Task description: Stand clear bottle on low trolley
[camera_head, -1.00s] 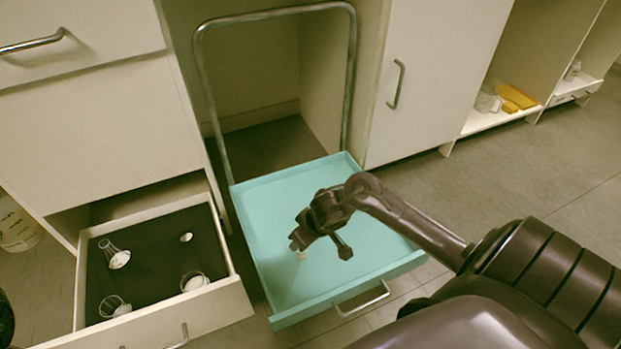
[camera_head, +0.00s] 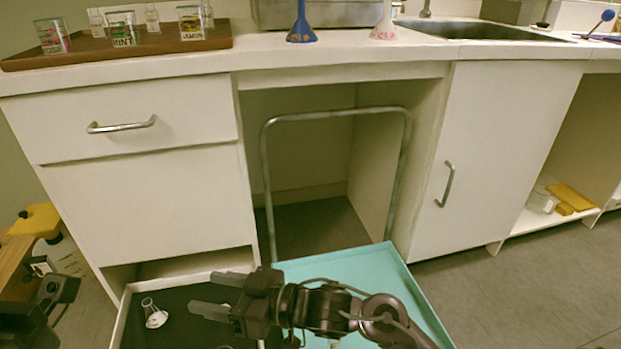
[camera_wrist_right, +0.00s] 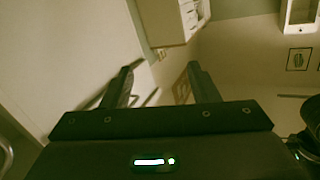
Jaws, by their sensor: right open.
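The low trolley is a teal tray (camera_head: 418,298) on the floor with a tall metal hoop handle (camera_head: 264,175). My right gripper (camera_head: 204,292) is open, its two fingers apart and pointing left, in front of the tray and the open drawer. Its arm covers much of the trolley's near part, and no bottle shows on the part that is visible. In the right wrist view the gripper (camera_wrist_right: 160,85) has nothing between its fingers. A dark jointed part at the lower left looks like my left gripper (camera_head: 50,300); its jaws are unclear.
An open drawer with a dark lining (camera_head: 180,305) holds a clear conical flask (camera_head: 154,314). On the counter, a wooden tray (camera_head: 130,50) carries labelled jars and small clear bottles (camera_head: 152,18). Floor at right is clear.

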